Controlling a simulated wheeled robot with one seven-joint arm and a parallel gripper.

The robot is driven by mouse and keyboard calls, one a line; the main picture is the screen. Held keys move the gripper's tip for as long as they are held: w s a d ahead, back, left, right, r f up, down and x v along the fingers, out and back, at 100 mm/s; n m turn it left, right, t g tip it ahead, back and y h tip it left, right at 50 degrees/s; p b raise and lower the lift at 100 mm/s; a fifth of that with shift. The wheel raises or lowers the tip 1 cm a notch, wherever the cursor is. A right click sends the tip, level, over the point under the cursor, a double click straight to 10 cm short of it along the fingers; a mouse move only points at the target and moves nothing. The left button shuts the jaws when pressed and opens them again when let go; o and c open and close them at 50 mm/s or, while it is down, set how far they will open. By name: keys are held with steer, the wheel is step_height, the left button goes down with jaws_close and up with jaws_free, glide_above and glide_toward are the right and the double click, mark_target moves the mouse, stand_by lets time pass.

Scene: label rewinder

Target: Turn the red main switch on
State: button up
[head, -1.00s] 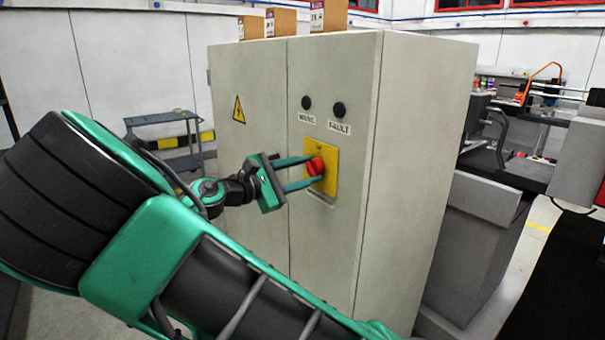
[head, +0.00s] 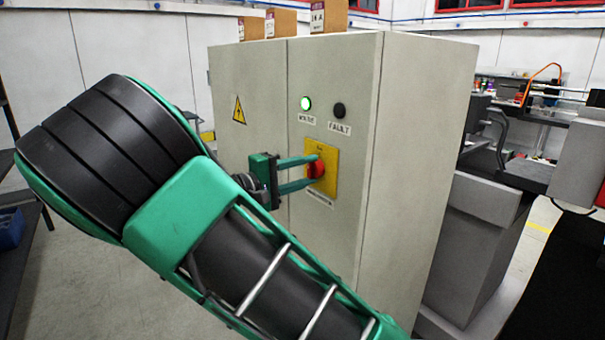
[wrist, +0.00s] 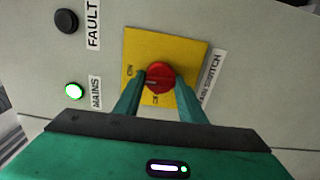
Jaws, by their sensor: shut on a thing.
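The red main switch (head: 316,169) is a round knob on a yellow plate (head: 329,158) on the front of the grey cabinet. In the wrist view the red knob (wrist: 159,77) sits between my fingertips, on its yellow plate (wrist: 190,50) with ON lettering at the left. My gripper (head: 313,171) is shut on the knob, one green finger on each side of it. The MAINS lamp (head: 306,103) above is lit green; it also glows in the wrist view (wrist: 73,91). The FAULT lamp (head: 339,110) is dark.
The grey cabinet (head: 420,150) fills the middle, with cardboard boxes (head: 330,16) on top. A yellow warning sign (head: 239,109) is on its left door. A bench with equipment (head: 515,160) stands at the right. Floor is open at the lower left.

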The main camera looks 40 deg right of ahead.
steer(key=shift+f+m, duration=0.2)
steer(key=shift+m, duration=0.1)
steer(key=o, duration=1)
steer(key=shift+o, duration=0.2)
steer(key=shift+r, duration=0.1)
steer(key=a, duration=1)
steer(key=shift+a, duration=0.35)
steer(key=shift+s, duration=0.15)
